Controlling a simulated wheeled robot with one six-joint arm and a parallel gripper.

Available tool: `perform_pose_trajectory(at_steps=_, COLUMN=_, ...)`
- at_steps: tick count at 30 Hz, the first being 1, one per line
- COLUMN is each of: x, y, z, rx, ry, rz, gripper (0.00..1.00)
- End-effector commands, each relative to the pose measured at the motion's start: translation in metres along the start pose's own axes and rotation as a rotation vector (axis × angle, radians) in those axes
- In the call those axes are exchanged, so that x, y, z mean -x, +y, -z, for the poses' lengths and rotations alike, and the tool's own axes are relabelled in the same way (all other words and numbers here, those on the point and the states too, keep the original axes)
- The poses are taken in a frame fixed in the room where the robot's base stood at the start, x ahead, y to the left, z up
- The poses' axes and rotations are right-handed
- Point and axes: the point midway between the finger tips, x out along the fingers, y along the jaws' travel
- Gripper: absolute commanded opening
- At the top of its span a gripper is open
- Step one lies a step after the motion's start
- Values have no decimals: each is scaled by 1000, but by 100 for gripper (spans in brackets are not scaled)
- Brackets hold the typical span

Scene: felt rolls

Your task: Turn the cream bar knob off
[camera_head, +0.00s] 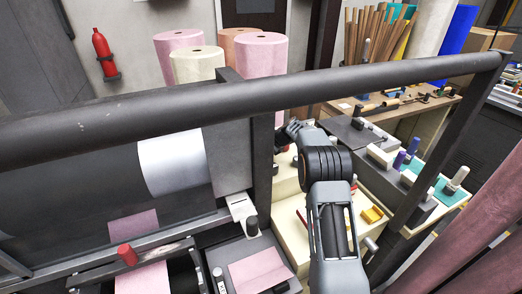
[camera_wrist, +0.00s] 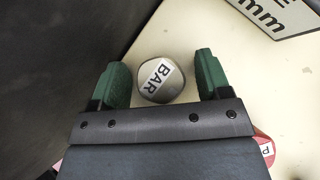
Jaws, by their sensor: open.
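The bar knob (camera_wrist: 159,80) is round and greyish, with a white label reading "BAR" that sits slanted in the wrist view. It is on a cream panel (camera_wrist: 215,30). My gripper (camera_wrist: 160,80) is open, with one green finger on each side of the knob and a visible gap on both sides. Whether the fingertips are level with the knob is hard to tell. In the head view my gripper (camera_head: 288,134) is small and partly hidden behind my arm; the knob cannot be made out there.
A red part (camera_wrist: 265,147) with a "P" label shows beside my gripper. A dark surface (camera_wrist: 60,60) lies left of the panel. A thick dark rail (camera_head: 330,88) crosses above my arm. A dark post (camera_head: 263,160) stands left of my gripper. A cluttered workbench (camera_head: 430,115) is to the right.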

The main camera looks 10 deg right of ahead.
Motion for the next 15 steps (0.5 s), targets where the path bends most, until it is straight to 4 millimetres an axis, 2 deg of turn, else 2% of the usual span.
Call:
perform_pose_trajectory(at_steps=7, x=0, y=0, z=0, rx=1, ry=0, rz=0, gripper=71)
perform_pose_trajectory(at_steps=15, x=0, y=0, z=0, rx=1, ry=0, rz=1, gripper=45)
